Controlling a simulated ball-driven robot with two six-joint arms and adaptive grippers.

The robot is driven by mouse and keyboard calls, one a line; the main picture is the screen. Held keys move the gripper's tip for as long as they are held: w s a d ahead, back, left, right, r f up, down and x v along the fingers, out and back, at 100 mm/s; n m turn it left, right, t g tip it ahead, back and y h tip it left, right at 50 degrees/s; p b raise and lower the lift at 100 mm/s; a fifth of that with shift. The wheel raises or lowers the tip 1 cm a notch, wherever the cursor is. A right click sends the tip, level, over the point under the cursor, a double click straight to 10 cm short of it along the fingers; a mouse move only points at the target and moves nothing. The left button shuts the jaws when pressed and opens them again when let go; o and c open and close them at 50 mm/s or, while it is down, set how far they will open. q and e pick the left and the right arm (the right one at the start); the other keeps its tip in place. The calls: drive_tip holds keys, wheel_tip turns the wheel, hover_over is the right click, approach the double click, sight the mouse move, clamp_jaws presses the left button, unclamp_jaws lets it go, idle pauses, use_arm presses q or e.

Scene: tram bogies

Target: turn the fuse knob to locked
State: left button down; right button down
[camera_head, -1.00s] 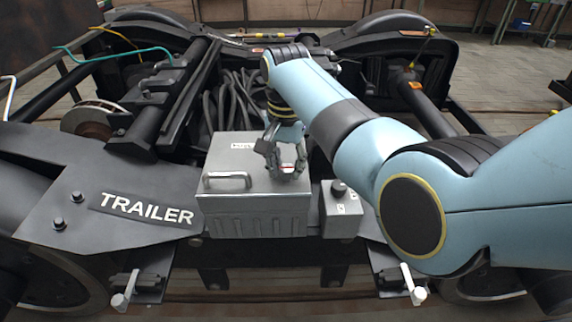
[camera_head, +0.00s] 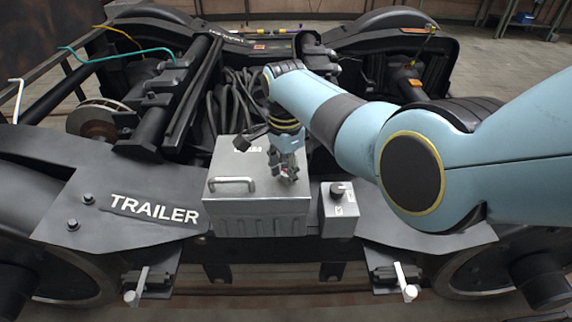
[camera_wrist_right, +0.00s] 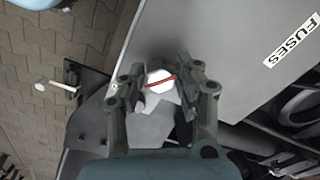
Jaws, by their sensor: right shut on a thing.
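The grey metal fuse box (camera_head: 258,215) sits mid-frame in the head view. Its lid shows the FUSES label (camera_wrist_right: 290,40) in the wrist view. The fuse knob (camera_wrist_right: 160,76), a pale disc with a red bar across it, sits between the fingers of my right gripper (camera_wrist_right: 156,86). In the head view my right gripper (camera_head: 286,172) points down at the right part of the lid, and its fingers hide most of the knob. It is shut on the knob. The knob's lock marking cannot be read. My left gripper is not in view.
A bent handle (camera_head: 232,184) stands on the box's left. The TRAILER plate (camera_head: 153,209) lies left, and cables (camera_head: 236,105) run behind.

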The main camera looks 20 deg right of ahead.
sight(285, 171)
drive_tip(key=m, duration=0.2)
drive_tip(key=m+p, duration=0.1)
drive_tip(key=m, duration=0.2)
drive_tip(key=shift+w+m, duration=0.2)
drive_tip(key=shift+m, duration=0.1)
drive_tip(key=m, duration=0.4)
drive_tip(key=shift+w+m, duration=0.1)
drive_tip(key=shift+m, duration=0.2)
drive_tip(key=shift+d, duration=0.1)
drive_tip(key=c, duration=0.9)
unclamp_jaws()
drive_tip(key=shift+c, duration=0.2)
drive_tip(key=shift+r, duration=0.1)
wheel_tip(285, 171, up, 12)
